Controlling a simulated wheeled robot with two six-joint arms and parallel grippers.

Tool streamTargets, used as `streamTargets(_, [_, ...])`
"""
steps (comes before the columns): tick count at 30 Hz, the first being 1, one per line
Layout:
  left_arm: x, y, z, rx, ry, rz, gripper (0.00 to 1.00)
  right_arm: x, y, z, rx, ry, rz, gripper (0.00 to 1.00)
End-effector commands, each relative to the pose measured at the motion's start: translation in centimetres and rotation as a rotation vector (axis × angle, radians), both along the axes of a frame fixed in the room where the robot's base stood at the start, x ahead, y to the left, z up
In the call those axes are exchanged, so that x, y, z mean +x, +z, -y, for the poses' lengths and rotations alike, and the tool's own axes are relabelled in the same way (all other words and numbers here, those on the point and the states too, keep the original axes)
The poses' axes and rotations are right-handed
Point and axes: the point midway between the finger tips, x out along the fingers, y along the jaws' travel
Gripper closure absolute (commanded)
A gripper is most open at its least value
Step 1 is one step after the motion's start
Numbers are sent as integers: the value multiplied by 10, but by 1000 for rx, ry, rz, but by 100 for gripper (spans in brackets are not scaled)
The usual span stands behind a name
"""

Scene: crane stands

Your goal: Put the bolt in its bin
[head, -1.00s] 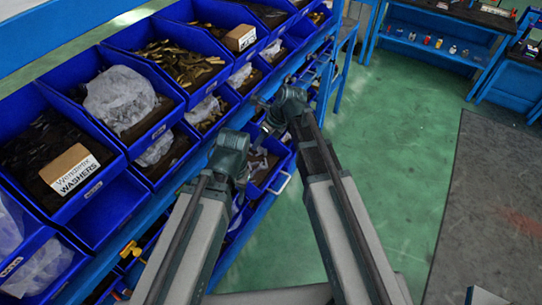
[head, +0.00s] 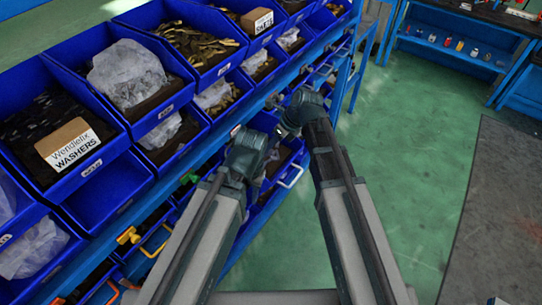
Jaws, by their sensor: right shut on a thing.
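My right gripper (head: 279,131) is at the front of the bin rack, beyond the wrist of my right arm. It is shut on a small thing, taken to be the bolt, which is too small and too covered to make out. My left arm ends at a dark wrist just left of it, in front of the lower bins. The left gripper's fingers are hidden behind that wrist. Which bin is the bolt's own cannot be read from here.
Blue bins fill the rack on the left, including a bin with a washers box (head: 68,143), a bin of brass parts (head: 190,42) and an empty bin (head: 108,192). A lower bin with a white handle (head: 291,177) juts out near my wrists.

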Motion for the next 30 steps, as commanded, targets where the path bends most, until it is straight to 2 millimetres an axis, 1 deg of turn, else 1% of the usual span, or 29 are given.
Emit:
streamTargets(2, [0,-1,0,0,0,0,58,0,-1,0,0,0,0,100])
streamTargets(4, [0,-6,0,0,0,0,58,0,-6,0,0,0,0,100])
streamTargets(12, [0,-37,0,0,0,0,58,0,-37,0,0,0,0,100])
streamTargets(21, [0,-36,0,0,0,0,58,0,-36,0,0,0,0,100])
streamTargets(25, [0,-40,0,0,0,0,58,0,-40,0,0,0,0,100])
streamTargets(26, [0,-40,0,0,0,0,58,0,-40,0,0,0,0,85])
streamTargets(30, [0,-39,0,0,0,0,58,0,-39,0,0,0,0,59])
